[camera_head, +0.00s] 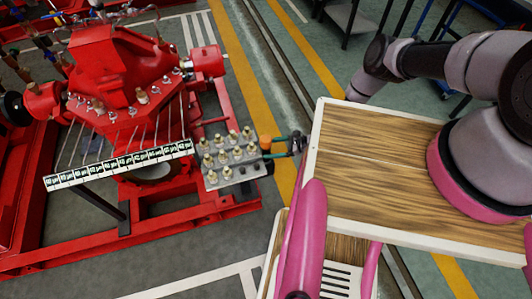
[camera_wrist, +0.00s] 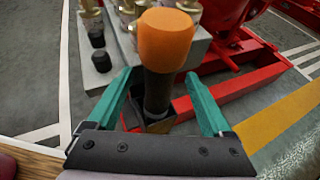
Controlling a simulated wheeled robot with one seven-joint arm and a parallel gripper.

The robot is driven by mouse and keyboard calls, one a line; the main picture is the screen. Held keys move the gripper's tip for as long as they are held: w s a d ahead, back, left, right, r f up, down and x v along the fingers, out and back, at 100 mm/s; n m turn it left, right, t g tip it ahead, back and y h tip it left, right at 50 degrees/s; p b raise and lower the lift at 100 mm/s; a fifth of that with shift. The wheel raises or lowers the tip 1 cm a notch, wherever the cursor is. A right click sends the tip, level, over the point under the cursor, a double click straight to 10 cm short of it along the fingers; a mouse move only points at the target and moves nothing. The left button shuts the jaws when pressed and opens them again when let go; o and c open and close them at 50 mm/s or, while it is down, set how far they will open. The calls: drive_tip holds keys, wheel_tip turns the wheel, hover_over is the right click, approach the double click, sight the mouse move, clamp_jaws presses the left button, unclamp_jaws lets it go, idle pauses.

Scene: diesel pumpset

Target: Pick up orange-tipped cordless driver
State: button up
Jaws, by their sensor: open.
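The cordless driver has a bright orange tip (camera_wrist: 166,40) on top of a dark, upright body (camera_wrist: 158,92). In the head view its orange tip (camera_head: 266,141) shows at the right edge of the grey block. My gripper (camera_wrist: 159,74) is open, with one teal finger on each side of the dark body in the wrist view. A gap shows on both sides, and I see no contact. In the head view my gripper (camera_head: 277,148) reaches left toward the driver.
A grey block (camera_head: 238,177) holds several brass-topped fittings beside the driver. A red pumpset (camera_head: 110,65) on a red frame stands at left, with a labelled strip (camera_head: 120,165) in front. A wood-topped surface with a white rim (camera_head: 375,130) lies at right.

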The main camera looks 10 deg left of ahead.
clamp_jaws()
drive_tip(key=shift+a, duration=0.1)
idle(1.3)
